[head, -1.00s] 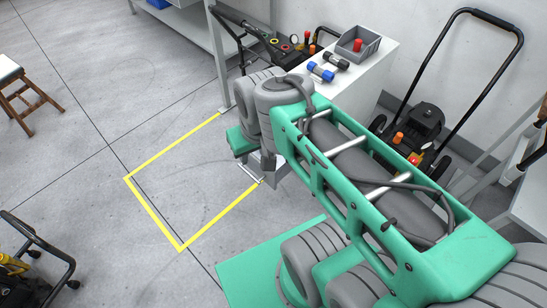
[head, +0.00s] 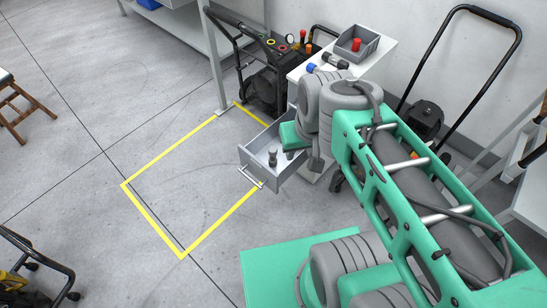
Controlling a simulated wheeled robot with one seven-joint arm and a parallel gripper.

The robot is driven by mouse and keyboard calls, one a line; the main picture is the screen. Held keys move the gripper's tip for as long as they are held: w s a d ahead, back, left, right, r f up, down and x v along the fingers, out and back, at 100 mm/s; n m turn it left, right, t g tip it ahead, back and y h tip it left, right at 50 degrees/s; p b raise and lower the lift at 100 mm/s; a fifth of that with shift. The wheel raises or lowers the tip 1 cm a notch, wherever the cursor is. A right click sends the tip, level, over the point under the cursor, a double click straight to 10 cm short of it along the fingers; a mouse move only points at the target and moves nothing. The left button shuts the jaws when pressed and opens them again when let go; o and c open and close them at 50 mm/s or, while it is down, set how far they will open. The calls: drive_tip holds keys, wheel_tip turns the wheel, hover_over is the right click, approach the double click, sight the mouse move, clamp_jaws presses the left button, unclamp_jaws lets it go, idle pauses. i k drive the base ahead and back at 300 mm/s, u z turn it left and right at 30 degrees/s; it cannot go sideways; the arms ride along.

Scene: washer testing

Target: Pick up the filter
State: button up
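A small grey knobbed cylinder (head: 272,156) stands inside the open drawer (head: 258,173) of the white cabinet. It looks like the filter, but it is too small to be sure. Two other short cylinders lie on the cabinet top: one with a blue end (head: 311,68) and a dark grey one (head: 335,61), partly hidden by my arm. My wrist is above and to the right of the drawer, covering its back right part. My gripper (head: 316,162) points down beside the drawer, apart from the grey cylinder. Its fingers are mostly hidden, so I cannot tell whether they are open.
A grey bin (head: 345,52) with a red-topped object stands on the cabinet top (head: 383,45). A black wheeled cart (head: 262,82) is left of the cabinet, and another pushcart (head: 425,118) stands at right.

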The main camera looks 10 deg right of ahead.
sight(272, 149)
drive_tip(key=z, duration=0.1)
drive_tip(key=k, duration=0.45)
drive_tip(key=u, duration=1.35)
drive_tip(key=i, duration=1.6)
drive_tip(key=z, duration=0.15)
